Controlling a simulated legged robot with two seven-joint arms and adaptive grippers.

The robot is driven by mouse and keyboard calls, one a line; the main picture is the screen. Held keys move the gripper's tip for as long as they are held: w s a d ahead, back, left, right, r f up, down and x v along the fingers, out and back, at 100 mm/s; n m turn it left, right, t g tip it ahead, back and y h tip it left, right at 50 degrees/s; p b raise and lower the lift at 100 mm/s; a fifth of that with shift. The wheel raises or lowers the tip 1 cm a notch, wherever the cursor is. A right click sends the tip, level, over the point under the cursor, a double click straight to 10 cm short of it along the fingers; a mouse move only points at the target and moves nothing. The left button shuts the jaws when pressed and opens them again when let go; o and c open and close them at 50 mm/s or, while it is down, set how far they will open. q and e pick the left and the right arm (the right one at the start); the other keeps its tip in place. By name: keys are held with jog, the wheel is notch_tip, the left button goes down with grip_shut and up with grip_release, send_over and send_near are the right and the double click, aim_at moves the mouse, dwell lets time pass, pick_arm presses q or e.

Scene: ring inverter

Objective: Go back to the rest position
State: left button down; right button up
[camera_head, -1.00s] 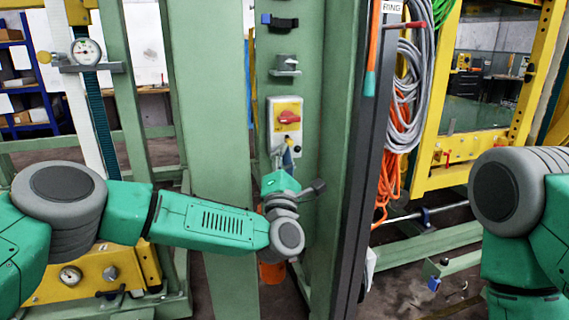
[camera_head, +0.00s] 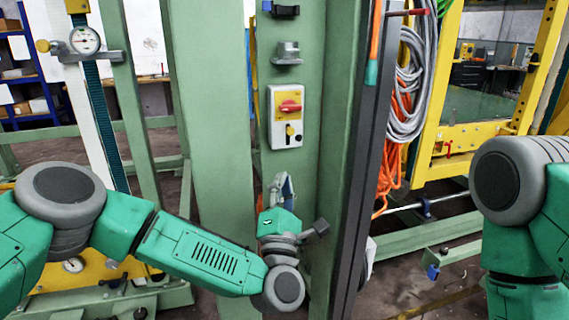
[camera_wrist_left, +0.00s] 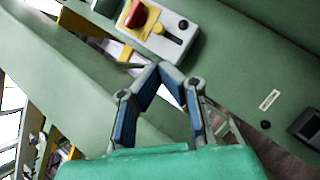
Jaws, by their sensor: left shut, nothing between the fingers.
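My left gripper (camera_head: 283,182) is in front of the green post, below the switch box, and points up. Its fingers are shut and empty; in the left wrist view the fingertips (camera_wrist_left: 160,72) meet. The switch box (camera_head: 285,143) is a pale plate on the green post, with a red knob (camera_head: 290,107) on a yellow patch and a small yellow lever (camera_head: 290,129) under it. The box also shows at the top of the left wrist view (camera_wrist_left: 163,47), apart from the fingers. My right arm shows at the right edge; its gripper is out of view.
Green posts (camera_head: 210,110) stand close behind my left arm. Grey and orange cables (camera_head: 408,100) hang right of a dark vertical rail (camera_head: 372,170). A dial gauge (camera_head: 85,40) is at upper left. A yellow frame (camera_head: 437,110) stands at the right.

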pick_arm(q)
jog(key=shift+s+f, duration=0.3)
jog(key=shift+s, duration=0.25)
jog(key=s+d+f+m+g+h, duration=0.2)
jog(key=s+f+m+g+h, duration=0.1)
jog(key=f+m, duration=0.25)
jog(key=s+d+f+m+g+h, duration=0.2)
jog(key=s+f+m+g+h, duration=0.15)
jog(key=f+m, duration=0.2)
jog(key=s+a+f+m+g+p, duration=0.1)
jog(key=s+a+f+m+g, duration=0.2)
jog(key=f, duration=0.4)
jog(key=s+a+f+m+g, duration=0.1)
jog(key=s+f+m+g, duration=0.3)
jog(key=s+f, duration=0.25)
jog(key=s+a+f+m+g+y, duration=0.3)
jog(key=s+a+f+m+g, duration=0.15)
jog(key=s+a+f, duration=0.5)
jog(key=s+a+m+g+y, duration=0.1)
jog(key=s+a+g+y, duration=0.1)
jog(key=s+a, duration=0.4)
jog(key=s+a+r+m+g+y+p, duration=0.1)
jog(key=s+a+g+y, duration=0.1)
jog(key=s+a, duration=0.5)
jog(key=a+g, duration=0.1)
jog(key=a, duration=0.2)
jog(key=shift+s+a+r+m, duration=0.3)
jog(key=shift+a+m, duration=0.05)
